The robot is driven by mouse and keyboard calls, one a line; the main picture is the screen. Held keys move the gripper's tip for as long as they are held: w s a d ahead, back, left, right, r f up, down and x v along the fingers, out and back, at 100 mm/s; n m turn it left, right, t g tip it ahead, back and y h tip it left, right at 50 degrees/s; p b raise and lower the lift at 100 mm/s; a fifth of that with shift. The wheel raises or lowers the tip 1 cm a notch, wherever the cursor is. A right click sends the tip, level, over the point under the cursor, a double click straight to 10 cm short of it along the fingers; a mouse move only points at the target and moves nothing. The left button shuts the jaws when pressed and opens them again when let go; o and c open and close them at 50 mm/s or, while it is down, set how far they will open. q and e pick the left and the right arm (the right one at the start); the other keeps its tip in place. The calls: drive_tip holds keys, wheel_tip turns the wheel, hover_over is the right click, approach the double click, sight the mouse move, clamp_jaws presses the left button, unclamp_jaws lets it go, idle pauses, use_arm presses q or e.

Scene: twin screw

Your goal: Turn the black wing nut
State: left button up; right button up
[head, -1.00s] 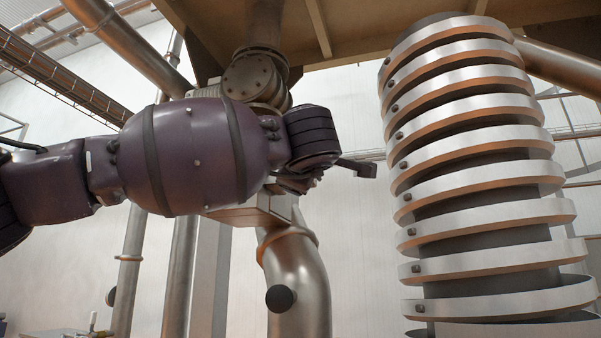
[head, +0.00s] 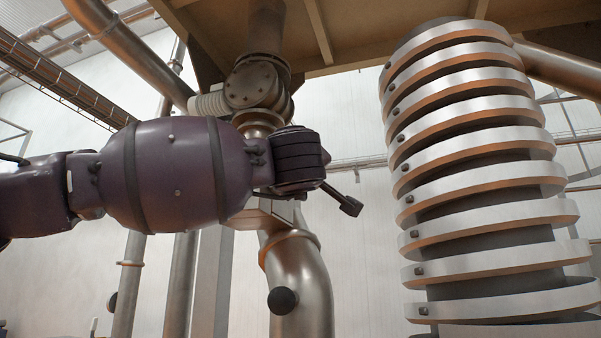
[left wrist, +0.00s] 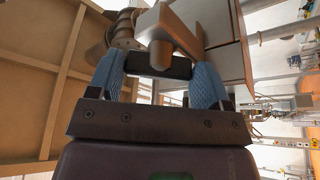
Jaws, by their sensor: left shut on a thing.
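In the left wrist view, the black wing nut (left wrist: 160,67) shows as a dark bar across the space between the blue fingers of my left gripper (left wrist: 155,70). The gripper is shut on it, one finger at each end. A metal T-shaped part (left wrist: 163,35) lies just beyond it. My right gripper is in neither view.
A large ribbed metal cylinder (head: 475,155) stands right of my left wrist, with a gap between. A bent metal pipe (head: 300,270) with a black round knob (head: 283,300) is below the wrist. A flanged pipe joint (head: 257,82) and a brown overhead structure (head: 350,30) are above.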

use_arm(q)
drive_tip(key=shift+f, duration=0.15)
drive_tip(key=o, duration=0.9)
